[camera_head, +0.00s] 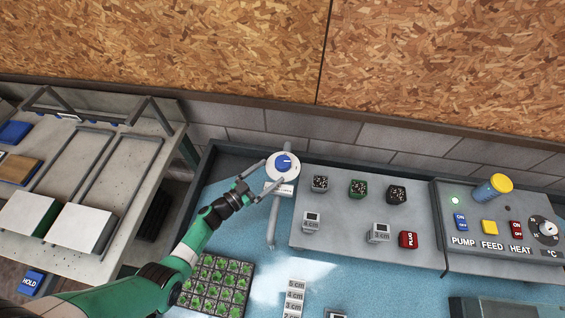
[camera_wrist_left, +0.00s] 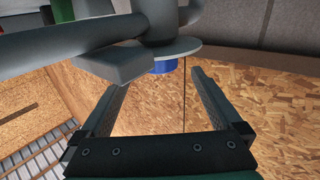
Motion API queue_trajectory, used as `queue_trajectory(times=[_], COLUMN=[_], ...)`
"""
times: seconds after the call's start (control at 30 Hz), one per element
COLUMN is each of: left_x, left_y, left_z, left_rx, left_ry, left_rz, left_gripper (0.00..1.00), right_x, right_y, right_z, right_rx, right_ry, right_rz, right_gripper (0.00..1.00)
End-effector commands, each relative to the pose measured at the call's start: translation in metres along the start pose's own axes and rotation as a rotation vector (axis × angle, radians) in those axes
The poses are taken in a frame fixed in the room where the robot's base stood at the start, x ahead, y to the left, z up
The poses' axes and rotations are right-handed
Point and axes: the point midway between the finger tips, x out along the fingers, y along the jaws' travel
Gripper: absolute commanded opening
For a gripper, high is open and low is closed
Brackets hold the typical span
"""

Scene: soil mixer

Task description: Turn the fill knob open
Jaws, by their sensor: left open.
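The fill knob (camera_head: 284,162) is a blue knob on a round white disc at the top of a grey upright pipe (camera_head: 272,222). A small label with red lettering (camera_head: 283,190) sits just below the disc. My left gripper (camera_head: 262,178) is open, its fingers reaching up to the disc, one on either side of its lower part. In the left wrist view the open fingers (camera_wrist_left: 160,84) point toward the disc's edge (camera_wrist_left: 185,48), and a bit of the blue knob (camera_wrist_left: 164,67) shows below it. I cannot tell whether a finger touches. My right gripper is in neither view.
A grey panel (camera_head: 340,240) right of the pipe carries several small cubes and a red plug block (camera_head: 408,240). A control box (camera_head: 500,215) with pump, feed and heat switches stands at far right.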

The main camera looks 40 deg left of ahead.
Motion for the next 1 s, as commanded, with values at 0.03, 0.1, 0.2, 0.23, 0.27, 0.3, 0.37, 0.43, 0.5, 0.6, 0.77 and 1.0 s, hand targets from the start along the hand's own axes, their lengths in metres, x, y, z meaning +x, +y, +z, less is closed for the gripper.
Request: queue_trajectory(times=[0.03, 0.1, 0.2, 0.23, 0.27, 0.3, 0.37, 0.43, 0.5, 0.6, 0.77, 1.0], left_x=[0.013, 0.029, 0.048, 0.052, 0.057, 0.061, 0.066, 0.069, 0.070, 0.069, 0.069, 0.069], left_y=[0.001, 0.001, 0.001, 0.001, 0.001, 0.000, 0.001, 0.001, 0.001, 0.000, 0.000, 0.000], left_z=[0.004, 0.004, 0.004, 0.004, 0.004, 0.003, 0.002, 0.001, 0.000, 0.000, 0.000, 0.000], left_rx=[0.002, 0.002, 0.001, 0.001, 0.001, 0.001, 0.001, 0.000, 0.000, 0.000, 0.000, 0.000], left_ry=[0.003, 0.003, 0.003, 0.003, 0.002, 0.002, 0.001, 0.001, 0.000, 0.000, 0.000, 0.001], left_rz=[0.004, 0.003, 0.003, 0.003, 0.002, 0.001, 0.001, 0.001, 0.001, 0.000, 0.000, 0.000], left_gripper=[0.99, 0.99, 0.99, 0.99, 0.99, 0.99, 0.99, 0.99, 0.99, 0.99, 0.81, 0.38], right_x=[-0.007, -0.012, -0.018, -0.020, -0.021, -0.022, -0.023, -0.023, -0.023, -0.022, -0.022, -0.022], right_y=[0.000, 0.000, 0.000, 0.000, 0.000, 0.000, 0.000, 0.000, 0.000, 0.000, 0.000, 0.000], right_z=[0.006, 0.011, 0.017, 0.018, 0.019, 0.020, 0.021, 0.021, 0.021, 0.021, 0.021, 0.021], right_rx=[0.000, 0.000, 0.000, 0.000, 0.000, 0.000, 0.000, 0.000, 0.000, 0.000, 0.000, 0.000], right_ry=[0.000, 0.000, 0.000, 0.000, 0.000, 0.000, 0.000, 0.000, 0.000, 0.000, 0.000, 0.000], right_rz=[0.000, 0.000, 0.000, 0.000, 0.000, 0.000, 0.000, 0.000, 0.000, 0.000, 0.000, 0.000], right_gripper=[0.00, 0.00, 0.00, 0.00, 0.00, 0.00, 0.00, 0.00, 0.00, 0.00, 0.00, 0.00])
